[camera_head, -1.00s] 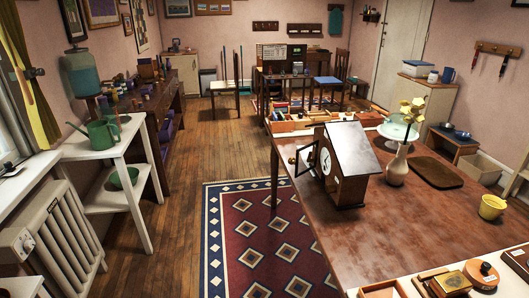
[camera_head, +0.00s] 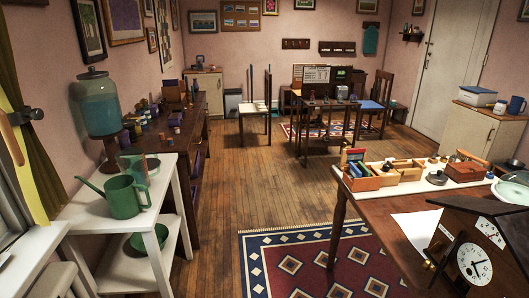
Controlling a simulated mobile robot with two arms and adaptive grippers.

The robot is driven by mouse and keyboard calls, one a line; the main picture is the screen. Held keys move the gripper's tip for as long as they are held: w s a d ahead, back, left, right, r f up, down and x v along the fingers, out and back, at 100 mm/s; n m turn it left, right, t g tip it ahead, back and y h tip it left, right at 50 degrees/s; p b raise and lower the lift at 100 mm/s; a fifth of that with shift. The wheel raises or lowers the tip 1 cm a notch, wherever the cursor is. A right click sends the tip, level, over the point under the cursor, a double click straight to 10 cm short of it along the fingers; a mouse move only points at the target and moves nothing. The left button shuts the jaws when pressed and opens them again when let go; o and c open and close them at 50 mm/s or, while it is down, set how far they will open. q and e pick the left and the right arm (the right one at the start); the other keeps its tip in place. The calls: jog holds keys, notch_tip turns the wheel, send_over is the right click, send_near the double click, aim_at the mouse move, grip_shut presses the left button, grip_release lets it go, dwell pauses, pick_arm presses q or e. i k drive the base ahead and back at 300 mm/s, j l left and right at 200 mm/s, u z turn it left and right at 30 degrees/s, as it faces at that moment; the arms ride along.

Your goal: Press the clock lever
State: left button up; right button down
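The clock (camera_head: 470,252) is a dark wooden, house-shaped case with a sloping roof. It stands on the brown table (camera_head: 378,205) at the lower right and is partly cut off by the frame. Its white main dial (camera_head: 474,263) with dark hands faces me, and a smaller dial (camera_head: 490,234) sits above it. A dark framed part and a small brass-coloured knob (camera_head: 428,264) show at its left side. I cannot clearly tell which part is the lever. Neither of my grippers is in view.
A white sheet (camera_head: 413,228) lies beside the clock, with wooden trays (camera_head: 400,172) behind it. A patterned rug (camera_head: 285,262) lies left of the table. A white stand (camera_head: 165,205) with a green watering can (camera_head: 123,196) is at left. Bare floor (camera_head: 235,190) runs between.

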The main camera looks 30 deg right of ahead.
aim_at(435, 249)
jog(key=i+z, duration=0.45)
jog(key=i+j+z, duration=0.25)
jog(key=z, duration=0.15)
jog(key=i+j+z, duration=0.25)
jog(key=z, duration=0.2)
jog(key=i+j+z, duration=0.3)
jog(key=z, duration=0.15)
jog(key=i+j+z, duration=0.15)
jog(key=j+z, duration=0.3)
jog(key=j, duration=0.15)
jog(key=j+z, duration=0.4)
jog(key=i+j, duration=0.05)
jog(key=j, duration=0.05)
